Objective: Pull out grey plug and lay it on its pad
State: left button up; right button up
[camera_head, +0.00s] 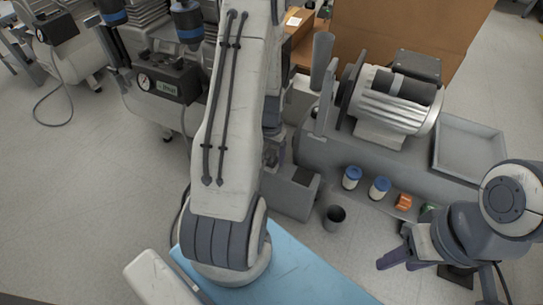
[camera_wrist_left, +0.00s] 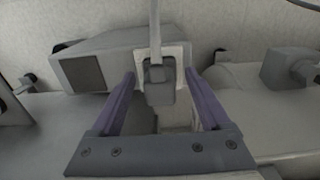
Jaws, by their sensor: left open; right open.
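The grey plug (camera_wrist_left: 160,88) sits in a pale square socket plate (camera_wrist_left: 175,52) in the left wrist view, with its cord running up from it. My left gripper (camera_wrist_left: 159,74) is open, with its purple fingers on either side of the plug. I cannot tell whether either finger touches it. In the head view my left arm hides the plug and most of this gripper. My right gripper (camera_head: 392,248) is open and empty at the lower right, apart from the plug. I cannot clearly pick out the plug's pad.
A compressor motor (camera_head: 395,100) stands on a grey tank beside an empty grey tray (camera_head: 468,150). Two blue-capped jars (camera_head: 352,178), an orange block (camera_head: 403,202) and a dark cup (camera_head: 334,217) are in front. A light blue surface (camera_head: 300,280) lies at the bottom.

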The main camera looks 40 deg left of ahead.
aim_at(271, 151)
pick_arm(q)
jog(key=shift+p, duration=0.35)
dwell(0.4)
grip_shut()
jog(key=shift+r+p, duration=2.95)
jog(key=shift+r, duration=0.05)
